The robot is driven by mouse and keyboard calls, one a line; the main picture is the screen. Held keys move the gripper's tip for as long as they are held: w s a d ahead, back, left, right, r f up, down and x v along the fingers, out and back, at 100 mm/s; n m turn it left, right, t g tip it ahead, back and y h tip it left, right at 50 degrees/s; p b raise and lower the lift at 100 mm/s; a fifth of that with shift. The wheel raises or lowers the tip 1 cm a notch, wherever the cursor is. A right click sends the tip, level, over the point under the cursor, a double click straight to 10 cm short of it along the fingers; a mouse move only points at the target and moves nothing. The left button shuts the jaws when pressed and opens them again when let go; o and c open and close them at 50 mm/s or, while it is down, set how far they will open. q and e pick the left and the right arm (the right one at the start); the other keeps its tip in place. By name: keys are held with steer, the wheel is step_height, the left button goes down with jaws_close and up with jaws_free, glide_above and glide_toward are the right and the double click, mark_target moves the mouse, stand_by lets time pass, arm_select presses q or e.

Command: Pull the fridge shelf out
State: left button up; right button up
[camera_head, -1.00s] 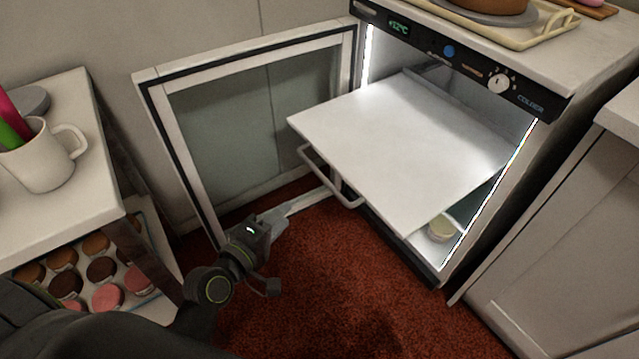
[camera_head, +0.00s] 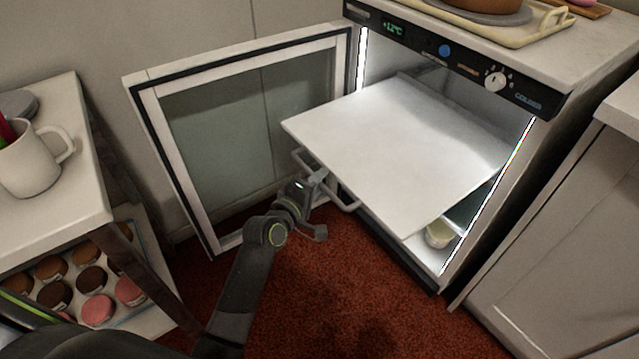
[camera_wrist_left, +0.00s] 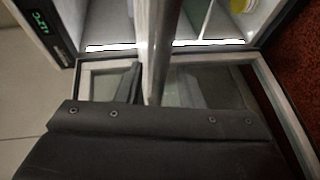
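The white fridge shelf (camera_head: 390,145) sticks partway out of the open fridge. A metal bar handle (camera_head: 350,206) shows below its front edge. My left gripper (camera_head: 318,178) is at this handle, just under the shelf's front-left edge. In the left wrist view, the two dark fingers of my left gripper (camera_wrist_left: 160,88) are apart, with a light metal bar (camera_wrist_left: 158,50) running between them. I cannot tell whether they touch it. My right gripper is not in view.
The fridge door (camera_head: 240,125) stands open to the left. A white jar (camera_head: 438,233) sits low inside the fridge. A table with a mug (camera_head: 30,165) and a rack of macarons (camera_head: 75,280) stand at the left. The red carpet (camera_head: 340,285) before the fridge is clear.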

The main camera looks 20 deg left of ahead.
arm_select(q)
steer(key=shift+w+d, duration=0.1)
steer(key=shift+w, duration=0.4)
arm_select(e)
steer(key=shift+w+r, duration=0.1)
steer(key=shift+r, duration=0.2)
arm_select(q)
jaws_close()
steer(key=shift+f, duration=0.1)
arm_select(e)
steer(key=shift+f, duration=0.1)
